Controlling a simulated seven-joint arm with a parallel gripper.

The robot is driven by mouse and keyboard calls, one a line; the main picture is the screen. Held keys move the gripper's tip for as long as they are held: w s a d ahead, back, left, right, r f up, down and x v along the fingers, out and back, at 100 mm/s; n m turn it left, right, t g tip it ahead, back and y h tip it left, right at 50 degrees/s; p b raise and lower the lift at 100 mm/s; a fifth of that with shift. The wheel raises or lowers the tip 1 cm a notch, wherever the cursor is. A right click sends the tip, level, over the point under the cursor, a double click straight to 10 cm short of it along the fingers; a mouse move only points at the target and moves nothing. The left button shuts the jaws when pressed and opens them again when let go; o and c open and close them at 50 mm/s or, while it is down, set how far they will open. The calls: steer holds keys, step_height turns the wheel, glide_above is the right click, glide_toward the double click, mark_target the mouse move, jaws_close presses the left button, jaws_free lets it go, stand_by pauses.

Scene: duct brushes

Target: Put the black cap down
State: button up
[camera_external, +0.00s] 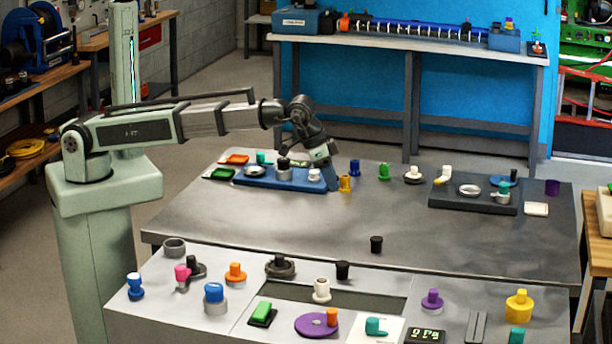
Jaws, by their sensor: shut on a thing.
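My gripper (326,178) points down at the right end of the blue tray (262,179), at the back left of the grey table. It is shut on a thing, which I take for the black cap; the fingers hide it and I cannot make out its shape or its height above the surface. A white-topped part (314,175) shows just left of the fingers. Other black caps are in view: one (376,243) stands alone at the table's front middle, another (342,269) on the front panel, and a black-topped part (283,163) on the blue tray.
A dark tray (450,202) with several parts lies at the right. The table's middle (300,220) is clear. The front panel is crowded with coloured parts.

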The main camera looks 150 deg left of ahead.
steer(key=s+n+g, duration=0.1)
steer(key=s+n, duration=0.1)
steer(key=n, duration=0.1)
steer(key=n+g, duration=0.1)
steer(key=n, duration=0.1)
glide_toward(332, 221)
steer(key=shift+y, duration=0.3)
steer(key=shift+x, duration=2.95)
steer(key=shift+d+f, duration=0.15)
steer(key=shift+f, duration=0.05)
steer(key=o, duration=1)
steer(key=v, duration=1.2)
steer(key=shift+w+r, duration=0.15)
steer(key=shift+w, duration=0.05)
